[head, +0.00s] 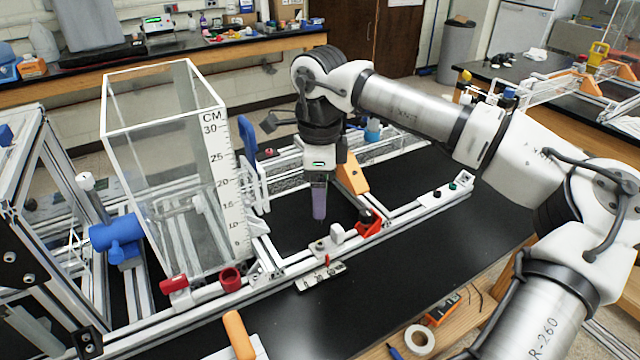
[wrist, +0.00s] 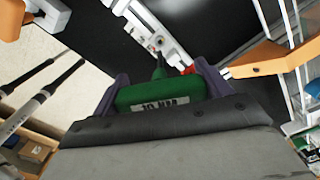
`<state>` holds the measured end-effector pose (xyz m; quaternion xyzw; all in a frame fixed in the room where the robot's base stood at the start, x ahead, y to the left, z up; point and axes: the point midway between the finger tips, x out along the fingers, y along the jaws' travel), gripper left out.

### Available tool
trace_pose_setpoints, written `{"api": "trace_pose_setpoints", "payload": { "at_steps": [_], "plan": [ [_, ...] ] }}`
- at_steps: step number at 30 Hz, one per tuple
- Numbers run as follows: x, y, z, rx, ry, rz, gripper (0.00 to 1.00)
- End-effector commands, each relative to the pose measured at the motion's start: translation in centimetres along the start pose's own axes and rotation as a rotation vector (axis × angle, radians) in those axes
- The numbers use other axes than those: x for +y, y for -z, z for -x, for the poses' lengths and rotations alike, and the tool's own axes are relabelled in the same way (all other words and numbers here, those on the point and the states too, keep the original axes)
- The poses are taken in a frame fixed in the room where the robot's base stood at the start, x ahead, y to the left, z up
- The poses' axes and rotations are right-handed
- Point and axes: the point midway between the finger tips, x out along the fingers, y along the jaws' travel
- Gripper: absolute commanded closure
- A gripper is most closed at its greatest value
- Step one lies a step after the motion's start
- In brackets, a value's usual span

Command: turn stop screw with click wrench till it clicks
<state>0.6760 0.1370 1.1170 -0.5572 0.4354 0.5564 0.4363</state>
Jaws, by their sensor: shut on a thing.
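My gripper (wrist: 160,90) is shut on the green click wrench (wrist: 140,95), with one purple finger on each side of its handle. The handle has a white label that seems to read "10 NM". Its narrow shaft points up the wrist view toward a small dark screw-like spot (wrist: 158,40) on a pale block. I cannot tell whether the tip touches it. In the head view, my gripper (head: 319,205) points down just above the front rail, over a light stop block (head: 320,246). The wrench is hidden behind the fingers there.
A white scale plate (head: 321,277) with a red pointer lies in front of the rail. A red bracket (head: 368,226) and orange wedge (head: 352,172) stand close to my gripper. A clear tank (head: 165,150) is at left. The black tabletop (head: 420,250) at right is mostly clear.

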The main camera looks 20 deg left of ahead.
Motion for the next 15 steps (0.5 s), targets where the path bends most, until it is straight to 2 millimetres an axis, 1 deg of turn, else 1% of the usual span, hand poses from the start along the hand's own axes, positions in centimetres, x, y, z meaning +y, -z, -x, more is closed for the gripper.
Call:
{"api": "trace_pose_setpoints", "payload": {
  "at_steps": [5, 8, 15],
  "plan": [
    [0.0, 0.0, -0.4, 0.000, 0.000, 0.001, 0.55],
    [0.0, 0.0, -1.2, 0.000, 0.000, 0.001, 0.55],
    [0.0, 0.0, -3.7, 0.000, 0.000, 0.001, 0.55]
  ]
}}
